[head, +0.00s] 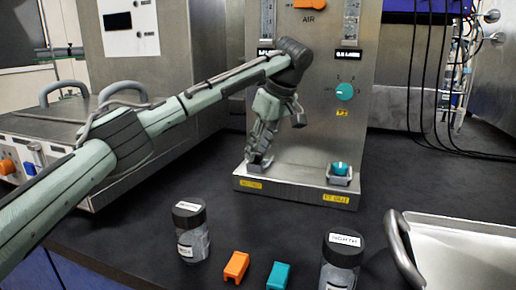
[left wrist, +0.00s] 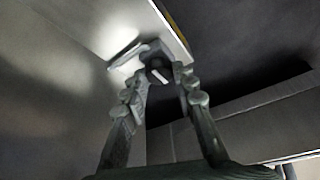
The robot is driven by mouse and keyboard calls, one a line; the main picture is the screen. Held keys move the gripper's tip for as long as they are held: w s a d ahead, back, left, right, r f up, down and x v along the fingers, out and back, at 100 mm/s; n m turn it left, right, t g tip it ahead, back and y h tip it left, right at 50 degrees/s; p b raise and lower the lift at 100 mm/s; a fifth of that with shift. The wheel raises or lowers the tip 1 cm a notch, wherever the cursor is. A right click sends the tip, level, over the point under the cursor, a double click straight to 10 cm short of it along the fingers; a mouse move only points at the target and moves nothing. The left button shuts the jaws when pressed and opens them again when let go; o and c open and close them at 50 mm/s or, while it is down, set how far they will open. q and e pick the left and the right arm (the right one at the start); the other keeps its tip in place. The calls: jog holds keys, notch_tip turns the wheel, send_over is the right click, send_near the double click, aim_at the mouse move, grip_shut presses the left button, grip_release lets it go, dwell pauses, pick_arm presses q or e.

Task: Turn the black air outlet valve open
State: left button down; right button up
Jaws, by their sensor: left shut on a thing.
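My left gripper (head: 259,158) reaches down in front of the steel panel to the left end of its base ledge. In the left wrist view, its two fingers (left wrist: 159,78) are closed around the black valve (left wrist: 157,72), a small dark knob with a white mark. The knob sits in a small metal holder (left wrist: 128,54). In the head view the fingers mostly hide the knob. A yellow label (head: 251,184) is on the ledge below it. My right gripper is not in view.
A teal knob (head: 341,168) sits in a similar holder at the ledge's right end. Another teal knob (head: 344,92) is on the panel. Two dark-capped jars (head: 191,232) (head: 341,262), an orange block (head: 236,266), a teal block (head: 279,275) and a metal tray (head: 460,255) stand in front.

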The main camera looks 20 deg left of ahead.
pick_arm(q)
jog(key=shift+n, duration=0.3)
jog(key=c, duration=1.2)
grip_release()
jog(key=v, duration=1.2)
jog(key=shift+w, duration=0.1)
